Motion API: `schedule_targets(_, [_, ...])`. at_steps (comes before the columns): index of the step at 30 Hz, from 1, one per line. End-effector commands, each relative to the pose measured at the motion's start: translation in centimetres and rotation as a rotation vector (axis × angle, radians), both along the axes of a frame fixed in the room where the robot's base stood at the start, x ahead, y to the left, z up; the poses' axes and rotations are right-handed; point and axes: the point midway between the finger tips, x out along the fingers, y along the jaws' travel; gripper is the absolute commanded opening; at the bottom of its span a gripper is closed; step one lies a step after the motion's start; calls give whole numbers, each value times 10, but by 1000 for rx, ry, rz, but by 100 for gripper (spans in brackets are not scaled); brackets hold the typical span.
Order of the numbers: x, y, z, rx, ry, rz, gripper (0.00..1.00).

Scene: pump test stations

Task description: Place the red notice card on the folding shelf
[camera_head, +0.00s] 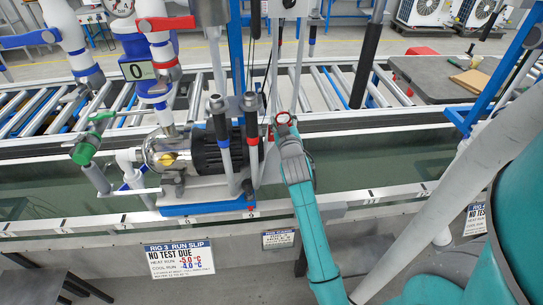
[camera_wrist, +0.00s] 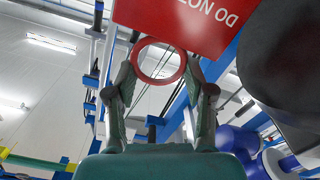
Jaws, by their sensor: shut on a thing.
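The red notice card (camera_wrist: 178,22) fills the top of the wrist view, its white lettering "DO NOT" upside down and cut off by the frame. A red ring (camera_wrist: 160,82) at its lower edge sits between the two fingers of my gripper (camera_wrist: 162,62), which is shut on it. A dark grey flat top (camera_head: 430,82) at the back right may be the folding shelf; I cannot tell for sure.
The pump (camera_head: 205,155) stands on a blue-edged base, with upright handles close left of my gripper. Rollers (camera_head: 330,85) run behind a green channel. Brown items (camera_head: 470,78) lie on the grey top. Blue posts and a grey pole stand at right.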

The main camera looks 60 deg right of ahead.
Motion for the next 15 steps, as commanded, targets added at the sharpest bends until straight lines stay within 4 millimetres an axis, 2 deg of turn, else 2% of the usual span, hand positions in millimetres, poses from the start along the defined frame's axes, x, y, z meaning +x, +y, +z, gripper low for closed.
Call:
schedule_targets(4, [0,-2,-8,-17,24,-1,7])
schedule_targets(10, [0,-2,-43,-16,25,-1,7])
schedule_targets(15, [0,-2,-61,-17,23,-1,7])
